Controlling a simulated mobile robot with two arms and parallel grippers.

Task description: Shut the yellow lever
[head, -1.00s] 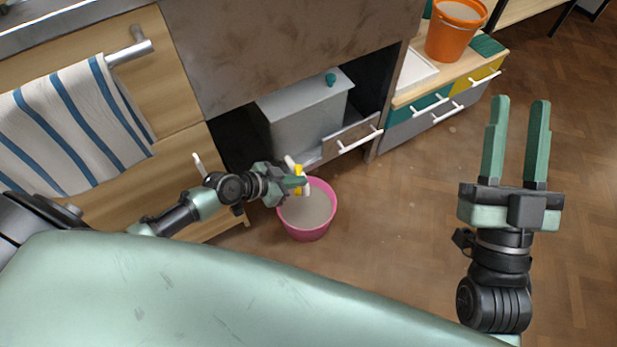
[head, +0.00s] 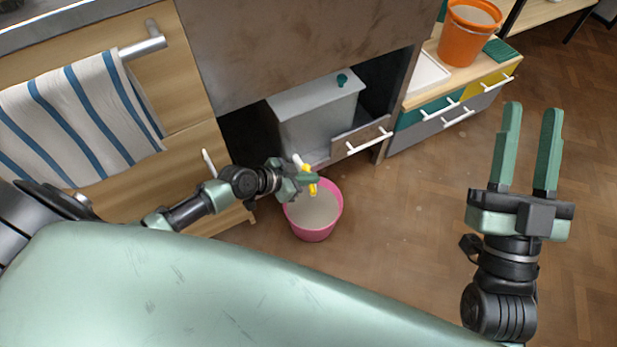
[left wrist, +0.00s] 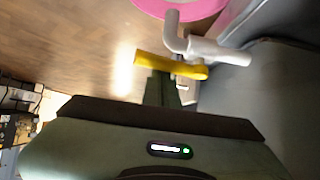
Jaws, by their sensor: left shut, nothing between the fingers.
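The yellow lever (head: 312,188) sits on a pale tap spout above a pink bucket (head: 313,231). The left wrist view shows the lever (left wrist: 158,62) as a yellow bar lying across the picture, beside the grey-white spout (left wrist: 215,50). My left gripper (head: 312,178) is shut with nothing in its fingers. Its fingertips (left wrist: 162,80) are right at the lever, overlapping it in the picture; I cannot tell whether they touch. The fingers hide part of the lever in the head view. My right gripper (head: 532,108) is open and empty above the floor on the right.
A grey tank (head: 312,115) with a teal knob stands in the dark cabinet opening. A drawer with a white handle (head: 370,141) is beside it. A striped towel (head: 75,120) hangs at left. An orange bucket (head: 466,40) stands on the low cabinet. The floor at right is clear.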

